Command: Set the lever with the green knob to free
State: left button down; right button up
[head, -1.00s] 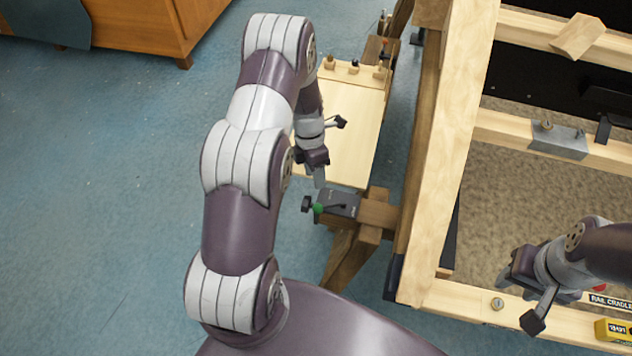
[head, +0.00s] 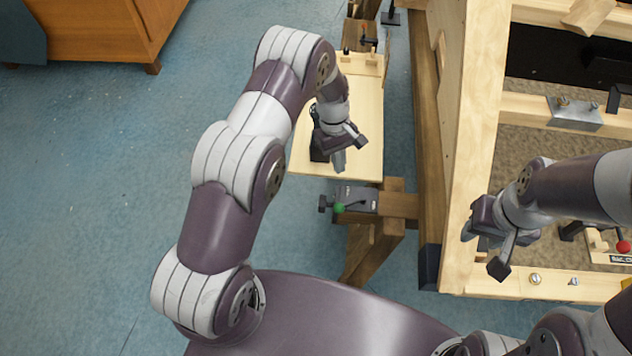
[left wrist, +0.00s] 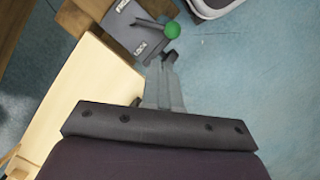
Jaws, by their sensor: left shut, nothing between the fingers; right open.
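The green knob (head: 339,208) sits on a short lever on a small dark grey box (head: 362,194), mounted at the end of a wooden arm. In the left wrist view the green knob (left wrist: 172,31) is beyond the fingertips, and the box (left wrist: 139,34) carries two small labels that I cannot read surely. My left gripper (head: 339,164) is shut and empty, over the pale board's near edge, short of the knob and apart from it. It also shows in the left wrist view (left wrist: 165,85). My right gripper (head: 485,250) is open and empty above the wooden frame's near left corner.
The pale board (head: 362,120) lies just behind the lever box. A large wooden frame (head: 470,150) stands to the right, with a metal block (head: 574,116) and a red knob (head: 623,247) on it. A wooden cabinet (head: 100,30) stands far left. Blue floor at left is clear.

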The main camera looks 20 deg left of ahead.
aim_at(350, 204)
pick_arm(q)
jog(key=shift+m, duration=0.4)
jog(key=x, duration=0.9)
jog(key=shift+d+r, duration=0.1)
jog(key=shift+d, duration=0.05)
jog(key=shift+s+d+f, duration=0.15)
jog(key=shift+d+f, duration=0.05)
jog(key=shift+f, duration=0.4)
pick_arm(e)
jog(key=shift+d+r, duration=0.1)
jog(key=shift+d, duration=0.05)
